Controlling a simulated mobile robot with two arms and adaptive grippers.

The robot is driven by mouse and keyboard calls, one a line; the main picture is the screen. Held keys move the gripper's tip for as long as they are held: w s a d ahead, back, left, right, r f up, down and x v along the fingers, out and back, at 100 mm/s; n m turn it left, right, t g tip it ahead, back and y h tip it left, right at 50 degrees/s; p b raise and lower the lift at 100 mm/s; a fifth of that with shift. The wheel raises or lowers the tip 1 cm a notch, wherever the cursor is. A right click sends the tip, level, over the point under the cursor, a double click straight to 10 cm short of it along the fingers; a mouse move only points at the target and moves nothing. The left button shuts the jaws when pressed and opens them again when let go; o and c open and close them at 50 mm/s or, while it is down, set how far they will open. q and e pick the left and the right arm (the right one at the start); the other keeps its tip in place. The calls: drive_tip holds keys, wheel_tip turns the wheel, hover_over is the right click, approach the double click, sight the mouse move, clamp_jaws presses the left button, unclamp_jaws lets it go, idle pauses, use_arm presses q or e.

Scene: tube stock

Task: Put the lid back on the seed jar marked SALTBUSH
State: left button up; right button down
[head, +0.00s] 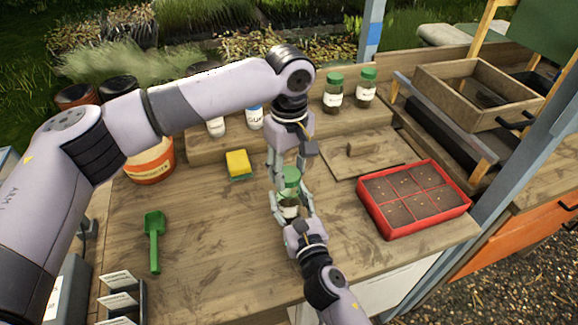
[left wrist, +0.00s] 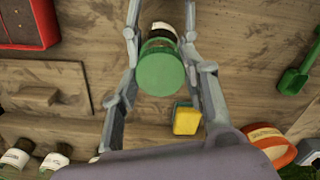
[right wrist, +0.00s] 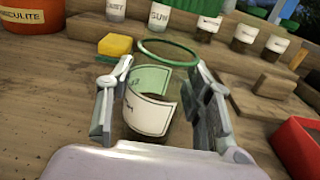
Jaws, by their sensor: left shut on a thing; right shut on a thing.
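A glass jar with a white label (head: 289,211) is held upright just over the bench, between the fingers of my right gripper (head: 292,215). In the right wrist view its label (right wrist: 150,114) is only partly in view and I cannot read the name. The green lid (head: 291,175) is at the jar's top, between the fingers of my left gripper (head: 290,186), which comes from above. The left wrist view shows the lid (left wrist: 161,69) gripped at its sides, with the jar beyond it. I cannot tell whether the lid is seated or just above the mouth.
A yellow sponge (head: 238,163) and green trowel (head: 154,240) lie to the left. A red seed tray (head: 463,203) and wooden board (head: 345,168) are to the right. Green-lidded jars (head: 333,95) and white-labelled containers (head: 255,118) stand on the back shelf. Bare bench lies left of the jar.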

sight(289, 201)
use_arm(q)
drive_tip(key=shift+f, duration=0.7)
drive_tip(key=shift+f, duration=0.55)
